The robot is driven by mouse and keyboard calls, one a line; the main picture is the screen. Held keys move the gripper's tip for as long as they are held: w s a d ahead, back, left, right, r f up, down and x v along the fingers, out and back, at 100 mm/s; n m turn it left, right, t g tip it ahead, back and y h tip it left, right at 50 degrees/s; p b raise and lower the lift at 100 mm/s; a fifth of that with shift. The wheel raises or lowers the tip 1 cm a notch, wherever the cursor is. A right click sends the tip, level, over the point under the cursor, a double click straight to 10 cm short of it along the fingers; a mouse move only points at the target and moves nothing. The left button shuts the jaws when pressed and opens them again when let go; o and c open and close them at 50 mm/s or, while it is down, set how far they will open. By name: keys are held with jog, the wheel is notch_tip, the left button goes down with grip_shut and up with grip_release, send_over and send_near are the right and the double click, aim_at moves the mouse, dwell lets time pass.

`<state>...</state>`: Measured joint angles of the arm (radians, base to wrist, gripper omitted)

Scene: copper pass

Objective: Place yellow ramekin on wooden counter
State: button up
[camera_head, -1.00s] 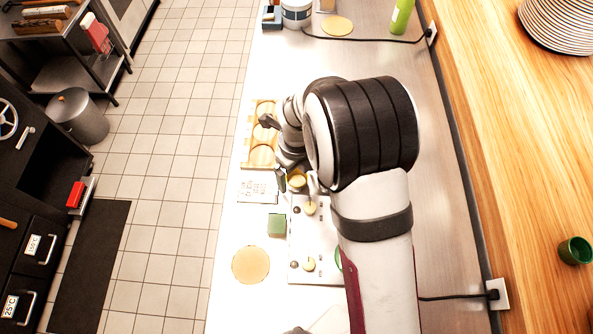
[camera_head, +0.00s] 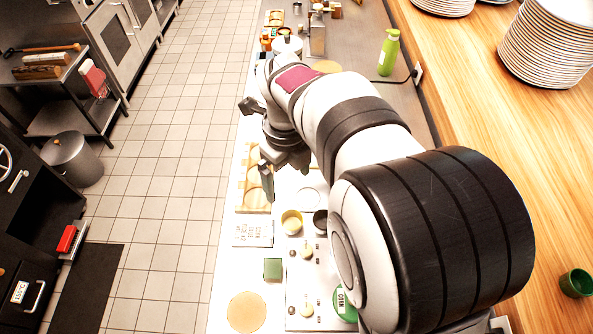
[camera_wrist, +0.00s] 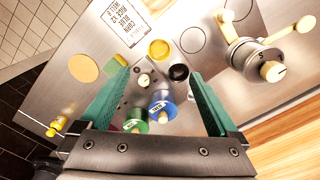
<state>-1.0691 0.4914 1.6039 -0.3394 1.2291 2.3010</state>
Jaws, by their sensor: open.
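The yellow ramekin (camera_head: 292,222) stands upright on the steel worktop, left of a dark ramekin (camera_head: 320,222). In the wrist view the yellow ramekin (camera_wrist: 158,50) lies ahead of the fingertips, between their lines, and looks empty. My gripper (camera_head: 258,145) is open above the worktop, over the area beyond the ramekin in the head view. Its green fingers (camera_wrist: 157,78) are wide apart with nothing held between them. The wooden counter (camera_head: 470,110) runs along the right side, beyond the steel worktop.
Plate stacks (camera_head: 548,45) stand on the wooden counter's far part, and a green cup (camera_head: 577,283) on its near part. Bare wood lies between. A green bottle (camera_head: 388,52) stands near the worktop's right edge. A wooden tray (camera_head: 252,190) and green block (camera_head: 273,268) are nearby.

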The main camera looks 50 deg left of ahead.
jog(key=w+d+r+n, duration=0.2)
jog(key=d+r, duration=0.1)
jog(key=d, duration=0.4)
jog(key=w+d+r+n, duration=0.1)
jog(key=w+d+r, duration=0.1)
jog(key=d, duration=0.4)
jog(key=s+d+r+n, duration=0.1)
jog(key=s+d+n, duration=0.1)
jog(key=d, duration=0.5)
jog(key=s+d+r+n+y, duration=0.1)
jog(key=s+d+n, duration=0.1)
jog(key=d, duration=0.6)
jog(key=shift+s+d+n, duration=0.3)
jog(key=shift+s+n, duration=0.05)
jog(key=shift+n, duration=0.25)
jog(key=shift+o, duration=0.3)
jog(key=s+d+f+n, duration=0.2)
jog(key=s+d+n, duration=0.2)
jog(key=s, duration=0.3)
jog(key=shift+d+f+y, duration=0.15)
jog(key=shift+d+y, duration=0.25)
jog(key=shift+d, duration=0.25)
